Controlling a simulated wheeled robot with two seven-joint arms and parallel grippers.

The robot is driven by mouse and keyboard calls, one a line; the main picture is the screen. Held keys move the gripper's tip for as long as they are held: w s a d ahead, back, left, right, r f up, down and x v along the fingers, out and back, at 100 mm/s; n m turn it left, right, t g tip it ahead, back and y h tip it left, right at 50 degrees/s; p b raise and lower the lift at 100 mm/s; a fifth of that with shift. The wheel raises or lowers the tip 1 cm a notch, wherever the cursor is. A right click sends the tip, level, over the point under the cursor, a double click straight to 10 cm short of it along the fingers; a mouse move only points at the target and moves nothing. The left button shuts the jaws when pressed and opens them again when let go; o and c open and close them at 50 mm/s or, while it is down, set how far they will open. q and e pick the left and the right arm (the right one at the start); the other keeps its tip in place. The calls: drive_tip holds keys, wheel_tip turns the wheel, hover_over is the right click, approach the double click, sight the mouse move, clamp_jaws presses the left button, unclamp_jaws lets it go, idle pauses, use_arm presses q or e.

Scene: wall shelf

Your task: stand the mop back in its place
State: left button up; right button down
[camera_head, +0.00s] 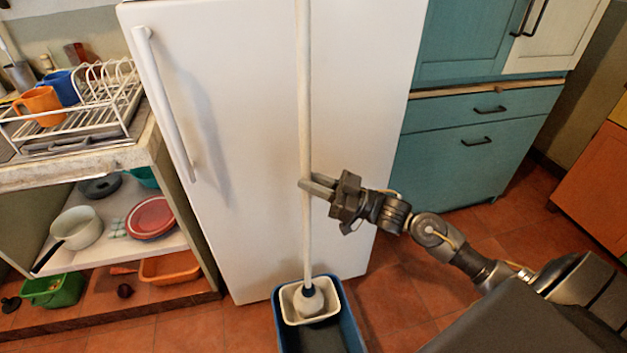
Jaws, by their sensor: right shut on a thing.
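The mop has a long pale handle (305,120) that stands nearly upright in front of the white fridge. Its whitish head (308,301) is inside the white basket of a blue bucket (352,318) on the floor. The top of the handle runs out of the picture. My right gripper (306,186) is shut on the mop handle, about midway down its visible length. My left gripper is not in view.
The white fridge (240,130) stands right behind the mop. A counter with a dish rack (95,100) and shelves below is at the left. Teal cabinets (465,150) stand at the right. Tiled floor (400,300) is clear right of the bucket.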

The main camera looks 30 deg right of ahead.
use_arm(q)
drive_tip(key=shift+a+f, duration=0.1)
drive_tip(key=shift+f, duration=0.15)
use_arm(e)
drive_tip(key=shift+f, duration=0.45)
drive_tip(key=c, duration=1.2)
unclamp_jaws()
drive_tip(key=shift+f, duration=0.1)
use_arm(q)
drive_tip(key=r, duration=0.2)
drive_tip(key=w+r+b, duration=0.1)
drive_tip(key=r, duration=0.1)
use_arm(e)
drive_tip(key=v, duration=1.1)
